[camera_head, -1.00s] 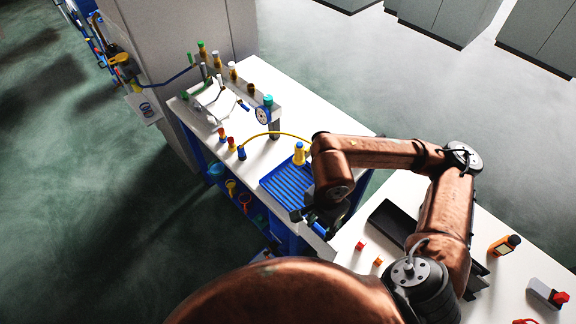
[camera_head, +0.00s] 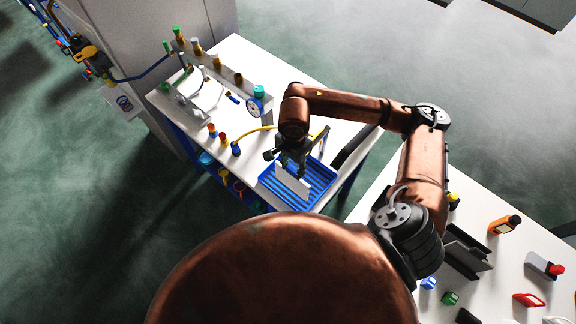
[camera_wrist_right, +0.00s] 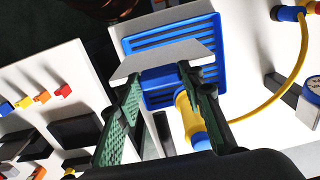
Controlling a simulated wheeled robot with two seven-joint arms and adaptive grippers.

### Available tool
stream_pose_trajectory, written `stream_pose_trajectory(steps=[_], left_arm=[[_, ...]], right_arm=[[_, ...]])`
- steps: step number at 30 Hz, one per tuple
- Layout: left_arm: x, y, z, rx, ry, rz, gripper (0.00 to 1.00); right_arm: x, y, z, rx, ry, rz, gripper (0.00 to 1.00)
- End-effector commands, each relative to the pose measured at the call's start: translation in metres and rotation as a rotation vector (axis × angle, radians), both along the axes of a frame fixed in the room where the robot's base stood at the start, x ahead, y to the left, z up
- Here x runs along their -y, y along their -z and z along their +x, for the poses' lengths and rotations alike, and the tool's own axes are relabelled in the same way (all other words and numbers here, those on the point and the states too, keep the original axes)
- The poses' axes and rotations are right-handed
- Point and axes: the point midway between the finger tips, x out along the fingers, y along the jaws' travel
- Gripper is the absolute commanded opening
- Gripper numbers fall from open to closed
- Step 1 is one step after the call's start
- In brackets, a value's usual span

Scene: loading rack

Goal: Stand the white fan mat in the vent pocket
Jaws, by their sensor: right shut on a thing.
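My right gripper (camera_head: 291,168) is shut on the white mat (camera_head: 293,183), a thin flat white plate. In the head view the mat hangs on edge below the fingers, over the blue slatted tray (camera_head: 326,186). I cannot tell whether it touches the tray. In the right wrist view the mat (camera_wrist_right: 168,62) crosses in front of the fingertips (camera_wrist_right: 163,82), with a blue part between them. The blue slats (camera_wrist_right: 172,32) show beyond it. I cannot tell for sure which thing is the vent pocket. My left gripper is not in view.
A yellow and blue cylinder (camera_wrist_right: 188,118) is close to the fingers in the wrist view. A yellow hose (camera_head: 262,129), a gauge (camera_head: 256,108) and a rack with several bottles (camera_head: 215,70) stand nearby. The right table (camera_head: 400,190) holds several small items.

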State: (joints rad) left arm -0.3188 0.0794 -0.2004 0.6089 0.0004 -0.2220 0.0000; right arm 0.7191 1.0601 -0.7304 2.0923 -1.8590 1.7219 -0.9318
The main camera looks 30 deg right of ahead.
Motion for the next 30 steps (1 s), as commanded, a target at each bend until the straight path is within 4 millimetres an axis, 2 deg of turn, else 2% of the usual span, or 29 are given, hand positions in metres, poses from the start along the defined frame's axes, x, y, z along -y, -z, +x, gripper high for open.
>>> stream_pose_trajectory(steps=[4, 8, 14, 21, 30], left_arm=[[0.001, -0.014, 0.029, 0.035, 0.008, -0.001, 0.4], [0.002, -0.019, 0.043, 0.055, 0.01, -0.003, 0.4], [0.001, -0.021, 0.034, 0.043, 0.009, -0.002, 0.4], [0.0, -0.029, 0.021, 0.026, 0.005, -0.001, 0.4], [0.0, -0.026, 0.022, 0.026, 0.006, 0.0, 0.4]], right_arm=[[0.001, 0.026, 0.019, -0.008, 0.001, 0.001, 0.02], [0.002, 0.04, 0.031, -0.005, -0.003, 0.002, 0.02], [0.003, 0.051, 0.038, -0.005, -0.004, 0.0, 0.02], [0.003, 0.081, 0.039, -0.006, -0.004, 0.001, 0.02], [0.003, 0.084, 0.04, -0.003, -0.005, 0.0, 0.02]])
